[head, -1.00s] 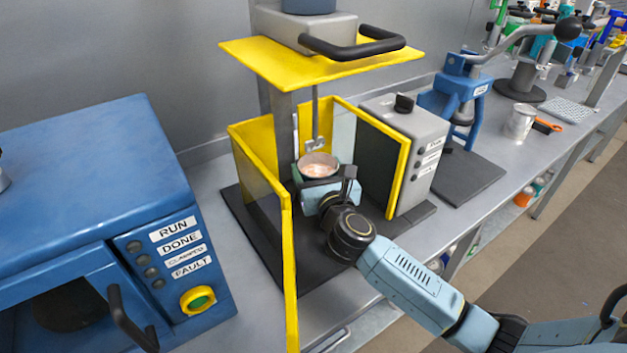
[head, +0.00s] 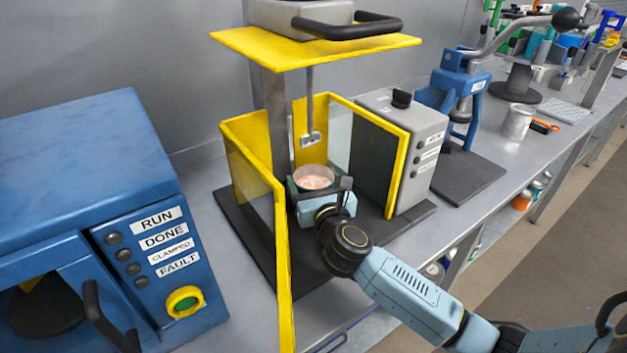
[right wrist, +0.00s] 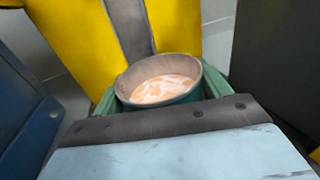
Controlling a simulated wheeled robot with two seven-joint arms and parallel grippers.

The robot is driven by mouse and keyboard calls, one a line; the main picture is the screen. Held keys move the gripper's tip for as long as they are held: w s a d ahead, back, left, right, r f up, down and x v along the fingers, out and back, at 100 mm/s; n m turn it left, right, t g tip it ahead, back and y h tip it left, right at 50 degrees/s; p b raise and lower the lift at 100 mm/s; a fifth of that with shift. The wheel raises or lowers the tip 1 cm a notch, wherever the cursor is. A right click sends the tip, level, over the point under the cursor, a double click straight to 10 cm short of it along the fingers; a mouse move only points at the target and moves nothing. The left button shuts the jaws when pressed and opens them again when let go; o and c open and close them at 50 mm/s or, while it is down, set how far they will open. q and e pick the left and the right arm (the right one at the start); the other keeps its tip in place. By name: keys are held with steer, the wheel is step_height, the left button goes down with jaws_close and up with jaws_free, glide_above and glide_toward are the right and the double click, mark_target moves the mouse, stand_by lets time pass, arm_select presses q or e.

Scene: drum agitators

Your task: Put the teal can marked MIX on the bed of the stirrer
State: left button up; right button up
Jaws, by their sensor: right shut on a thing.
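The teal can (head: 314,177) is open at the top and shows a pinkish, swirled filling. It is upright inside the yellow-framed stirrer (head: 258,160), in front of its post and below the stirring paddle (head: 312,139). My right gripper (head: 318,190) is shut on the can from the front. In the right wrist view the can (right wrist: 160,88) stands just beyond the gripper's front edge, its lower part hidden. Whether its base touches the stirrer's dark bed (head: 345,262) is hidden. The MIX marking does not show. My left gripper is not in view.
A blue machine (head: 80,180) with RUN and DONE labels stands on the left. Yellow guard panels (head: 281,265) flank the can, and a yellow plate with a black handle (head: 345,25) is above. A grey control box (head: 417,150) and a blue press (head: 460,95) stand to the right.

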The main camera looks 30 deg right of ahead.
steer(key=shift+f, duration=0.25)
steer(key=o, duration=1.3)
steer(key=shift+r, duration=0.15)
steer(key=s, duration=0.4)
steer(key=s+a, duration=0.1)
steer(key=s, duration=0.3)
steer(key=s+a, duration=0.1)
steer(key=s, duration=0.3)
steer(key=shift+r, duration=0.4)
